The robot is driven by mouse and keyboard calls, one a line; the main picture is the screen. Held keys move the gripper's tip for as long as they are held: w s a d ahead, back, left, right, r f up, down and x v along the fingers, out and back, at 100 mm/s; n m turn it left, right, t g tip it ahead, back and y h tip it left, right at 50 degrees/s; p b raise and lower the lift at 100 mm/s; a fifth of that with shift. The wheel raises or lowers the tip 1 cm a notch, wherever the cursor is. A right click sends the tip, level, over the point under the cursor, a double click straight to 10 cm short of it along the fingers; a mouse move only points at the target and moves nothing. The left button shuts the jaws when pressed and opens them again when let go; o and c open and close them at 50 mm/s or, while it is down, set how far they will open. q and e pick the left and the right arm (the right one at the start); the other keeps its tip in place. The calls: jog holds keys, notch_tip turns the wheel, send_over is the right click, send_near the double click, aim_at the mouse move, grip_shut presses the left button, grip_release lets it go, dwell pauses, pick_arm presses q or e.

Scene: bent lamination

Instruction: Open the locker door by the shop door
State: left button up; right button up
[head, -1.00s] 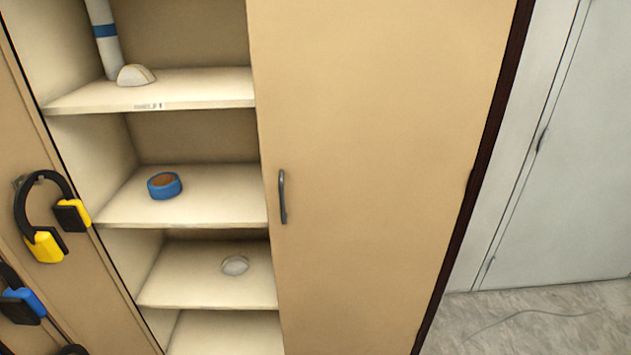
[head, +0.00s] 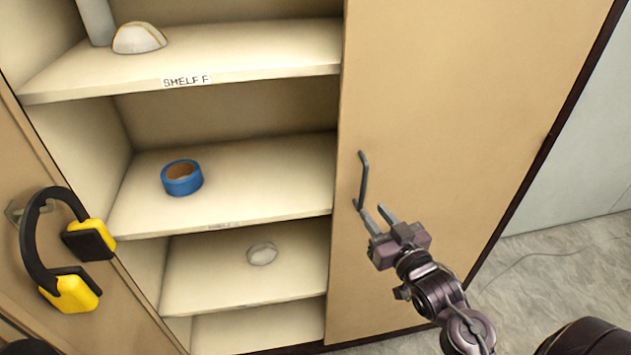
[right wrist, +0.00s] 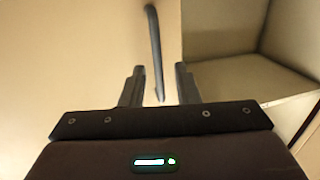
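The tan locker door (head: 440,120) on the right of the open shelves is closed. Its dark vertical bar handle (head: 363,180) is near the door's left edge. My right gripper (head: 376,215) is open, just below and in front of the handle's lower end. In the right wrist view the handle (right wrist: 155,50) comes down between the two open fingers (right wrist: 158,85), with space on both sides. I cannot tell how far in front of the handle the fingertips are. My left gripper is not in view.
Open shelves left of the door hold blue tape (head: 182,178), a white cup-shaped mask (head: 139,38) and a small pale round thing (head: 262,253). Yellow-and-black ear defenders (head: 65,250) hang on the left door. Grey floor (head: 545,265) is clear at right.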

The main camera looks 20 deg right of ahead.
aim_at(364, 192)
jog(key=w, duration=0.2)
jog(key=w+r+p, duration=0.1)
jog(key=w, duration=0.1)
jog(key=w+p, duration=0.1)
jog(key=w, duration=0.1)
jog(key=shift+w+d+r, duration=0.25)
jog(key=shift+d, duration=0.05)
jog(key=shift+w, duration=0.25)
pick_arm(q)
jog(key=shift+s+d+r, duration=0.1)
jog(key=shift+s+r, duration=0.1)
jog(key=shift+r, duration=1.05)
pick_arm(e)
jog(key=shift+w+f, duration=0.1)
jog(key=shift+c, duration=0.2)
grip_shut()
